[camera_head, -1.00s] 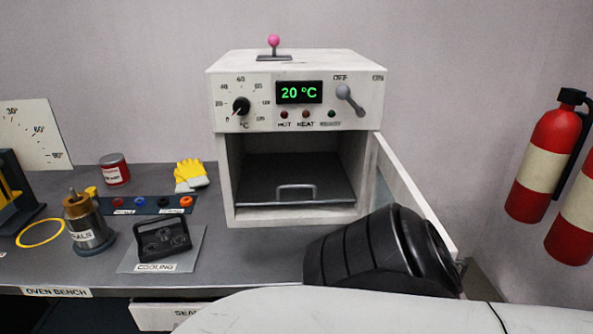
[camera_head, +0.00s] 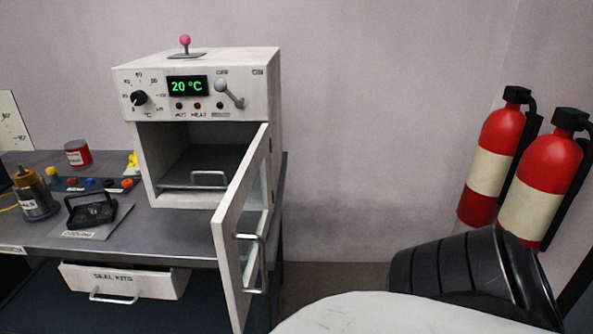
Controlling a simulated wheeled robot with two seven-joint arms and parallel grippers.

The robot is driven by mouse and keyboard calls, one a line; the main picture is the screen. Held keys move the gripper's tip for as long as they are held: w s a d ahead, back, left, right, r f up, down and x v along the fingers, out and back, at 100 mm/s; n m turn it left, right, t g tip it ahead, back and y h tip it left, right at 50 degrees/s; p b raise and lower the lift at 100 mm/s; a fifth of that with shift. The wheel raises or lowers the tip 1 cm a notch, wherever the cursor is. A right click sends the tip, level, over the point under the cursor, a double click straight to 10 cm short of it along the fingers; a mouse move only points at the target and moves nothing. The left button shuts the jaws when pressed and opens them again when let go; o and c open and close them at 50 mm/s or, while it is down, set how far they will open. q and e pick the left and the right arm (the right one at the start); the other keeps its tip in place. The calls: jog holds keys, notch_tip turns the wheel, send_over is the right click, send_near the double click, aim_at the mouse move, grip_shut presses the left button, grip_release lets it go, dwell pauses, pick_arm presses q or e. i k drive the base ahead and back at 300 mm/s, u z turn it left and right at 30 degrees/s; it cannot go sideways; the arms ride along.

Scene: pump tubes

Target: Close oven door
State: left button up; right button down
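The white oven (camera_head: 262,90) stands on the bench with its display reading 20 °C. Its door (camera_head: 240,225) is hinged on the right and stands wide open toward me, with a metal handle (camera_head: 252,262) on its face. Inside the oven is a dark tray with a wire handle (camera_head: 208,179). A black and white arm of mine fills the lower right, apart from the door. Neither gripper's fingers show in this view.
The grey bench (camera_head: 165,235) holds a red can (camera_head: 77,153), a metal canister (camera_head: 35,196) and a black part (camera_head: 92,211) on the cooling plate. The seal kits drawer (camera_head: 125,280) sticks out below. Two red fire extinguishers (camera_head: 492,160) hang at right. The floor right of the bench looks clear.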

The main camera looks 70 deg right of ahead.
aim_at(239, 290)
jog(key=z, duration=1.75)
jog(key=i, duration=0.5)
jog(key=u, duration=0.75)
